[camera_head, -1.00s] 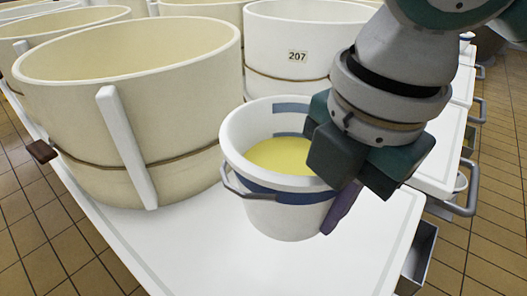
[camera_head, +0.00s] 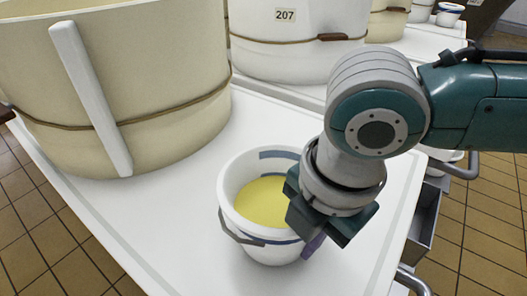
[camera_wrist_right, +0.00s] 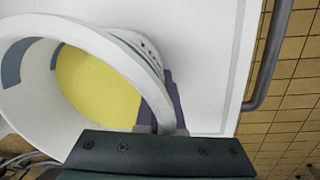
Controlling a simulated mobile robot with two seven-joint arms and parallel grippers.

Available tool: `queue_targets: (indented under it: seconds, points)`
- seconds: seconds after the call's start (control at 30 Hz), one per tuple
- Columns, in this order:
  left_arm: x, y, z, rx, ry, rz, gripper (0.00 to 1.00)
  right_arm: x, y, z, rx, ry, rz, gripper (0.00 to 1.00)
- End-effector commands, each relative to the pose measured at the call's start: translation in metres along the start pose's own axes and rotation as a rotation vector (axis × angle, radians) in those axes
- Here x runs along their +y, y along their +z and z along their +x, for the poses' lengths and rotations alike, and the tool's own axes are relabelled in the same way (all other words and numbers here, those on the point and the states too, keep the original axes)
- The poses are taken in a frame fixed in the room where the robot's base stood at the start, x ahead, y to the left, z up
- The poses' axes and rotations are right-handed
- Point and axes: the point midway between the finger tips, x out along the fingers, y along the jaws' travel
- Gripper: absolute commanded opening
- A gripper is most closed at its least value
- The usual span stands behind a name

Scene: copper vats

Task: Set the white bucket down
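The white bucket (camera_head: 270,252) has blue bands, a grey handle and yellow contents. It is upright over the front part of the white tabletop (camera_head: 195,215); I cannot tell whether its base touches. My right gripper (camera_head: 306,238) is at the bucket's right rim, with a purple finger outside the wall. In the right wrist view the bucket's rim (camera_wrist_right: 120,62) runs down between the fingers of the gripper (camera_wrist_right: 163,128), which is shut on it. The gripper hides part of the bucket's right side. My left gripper is not in view.
A large cream vat (camera_head: 170,80) stands left of the bucket, and a white vat (camera_head: 290,58) labelled 207 stands behind. The tabletop's right edge is close to my right gripper. A metal rail (camera_head: 412,280) and tiled floor (camera_head: 480,230) lie beyond it.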

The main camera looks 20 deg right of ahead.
Motion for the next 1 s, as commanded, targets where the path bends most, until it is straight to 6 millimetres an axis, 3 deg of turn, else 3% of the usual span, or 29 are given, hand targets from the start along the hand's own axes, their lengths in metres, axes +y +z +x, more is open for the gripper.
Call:
queue_targets:
  seconds: [0.3, 0.6, 0.87, 1.0]
  points:
    - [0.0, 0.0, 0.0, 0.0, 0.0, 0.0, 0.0, 0.002, 0.0, 0.001, 0.001, 0.005, 0.0, 0.0]
    - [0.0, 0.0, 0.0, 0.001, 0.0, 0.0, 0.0, 0.0, 0.0, 0.001, 0.0, 0.001, 0.0, 0.35]
    - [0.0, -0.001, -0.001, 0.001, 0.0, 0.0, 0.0, 0.001, 0.0, -0.001, 0.0, 0.002, 0.0, 0.35]
    - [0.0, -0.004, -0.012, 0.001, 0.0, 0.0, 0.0, 0.001, 0.0, -0.019, 0.0, 0.002, -0.001, 0.35]
